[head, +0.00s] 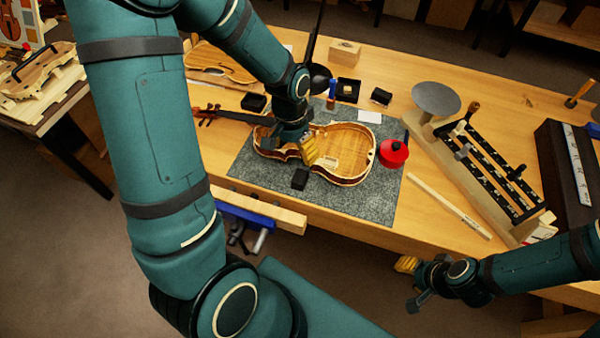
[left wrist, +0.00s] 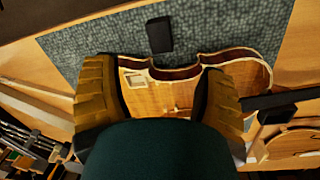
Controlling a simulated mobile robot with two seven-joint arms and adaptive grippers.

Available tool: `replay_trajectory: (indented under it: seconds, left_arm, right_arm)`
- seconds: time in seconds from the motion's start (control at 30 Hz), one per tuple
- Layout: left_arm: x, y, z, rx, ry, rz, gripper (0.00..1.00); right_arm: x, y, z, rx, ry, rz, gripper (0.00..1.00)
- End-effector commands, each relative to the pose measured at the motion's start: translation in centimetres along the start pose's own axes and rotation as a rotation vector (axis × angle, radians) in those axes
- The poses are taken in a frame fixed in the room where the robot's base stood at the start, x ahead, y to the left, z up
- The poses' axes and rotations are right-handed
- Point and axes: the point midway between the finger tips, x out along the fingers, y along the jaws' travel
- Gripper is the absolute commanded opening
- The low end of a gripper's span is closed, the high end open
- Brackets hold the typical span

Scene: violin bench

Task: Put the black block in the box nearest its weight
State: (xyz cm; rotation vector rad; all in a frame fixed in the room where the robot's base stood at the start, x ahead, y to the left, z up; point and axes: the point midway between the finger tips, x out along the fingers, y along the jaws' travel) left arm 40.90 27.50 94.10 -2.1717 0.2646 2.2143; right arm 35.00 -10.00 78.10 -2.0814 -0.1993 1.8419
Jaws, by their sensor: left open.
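The black block (head: 300,179) lies on the grey mat, just in front of the open violin body. It also shows at the top of the left wrist view (left wrist: 159,34). My left gripper (head: 290,148) is open and empty above the violin body, behind the block and apart from it. Small black boxes stand on the bench: one with a gold-coloured thing inside (head: 348,88), one to its right (head: 381,97) and one left of the mat (head: 253,102). Any weight marks are too small to read. My right gripper (head: 411,283) is open and empty off the bench's front edge.
The hollow violin body (head: 345,150) lies on the mat (head: 250,175). A red pot-like thing (head: 393,153) stands at its right. A beam scale (head: 470,165) with a round pan (head: 436,98) fills the right side. A pale stick (head: 448,205) lies before it.

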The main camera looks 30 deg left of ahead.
Motion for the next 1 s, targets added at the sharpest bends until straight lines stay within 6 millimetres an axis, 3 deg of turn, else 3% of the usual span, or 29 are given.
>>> replay_trajectory:
  seconds: [0.27, 0.6, 0.87, 1.0]
  left_arm:
    - [0.3, -1.7, 1.0, 0.466, 0.057, 0.119, 0.71]
    - [-0.6, -3.8, 1.7, 1.000, 0.226, 0.160, 0.71]
    - [-1.0, -4.5, 1.9, 1.185, 0.293, 0.142, 0.71]
    - [0.5, -4.1, 1.6, 1.200, 0.296, 0.142, 0.71]
  right_arm:
    - [-0.6, -0.2, -0.2, 0.002, 0.005, 0.001, 0.44]
    - [-1.1, -0.4, -0.5, 0.003, 0.010, 0.001, 0.44]
    - [-1.1, -0.4, -0.6, 0.003, 0.012, 0.001, 0.44]
    - [-0.6, -0.2, -0.4, 0.002, 0.008, 0.001, 0.44]
